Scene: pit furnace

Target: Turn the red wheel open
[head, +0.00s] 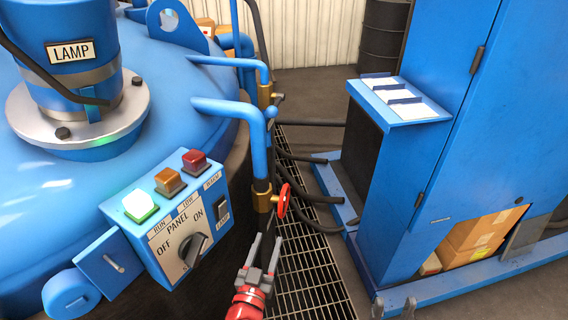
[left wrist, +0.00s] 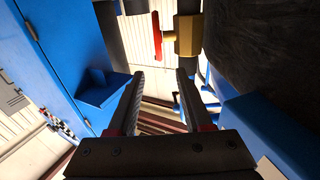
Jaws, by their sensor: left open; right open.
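The red wheel (head: 283,201) is on a brass valve (head: 262,196) low on a blue pipe, right of the control panel. My left gripper (head: 266,243) is just below and in front of the wheel in the head view, its jaws open and empty. In the left wrist view the red wheel (left wrist: 157,37) shows edge-on beside the brass valve body (left wrist: 187,36), beyond the fingertips (left wrist: 160,78) and apart from them. My right gripper (head: 393,306) shows only its open fingertips at the bottom edge of the head view.
The blue furnace (head: 40,200) with its panel (head: 180,225) stands left of my left gripper. Another brass valve (head: 265,95) sits farther back. A blue cabinet (head: 475,130) stands at the right. Floor grating (head: 310,270) and dark hoses (head: 310,158) lie between.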

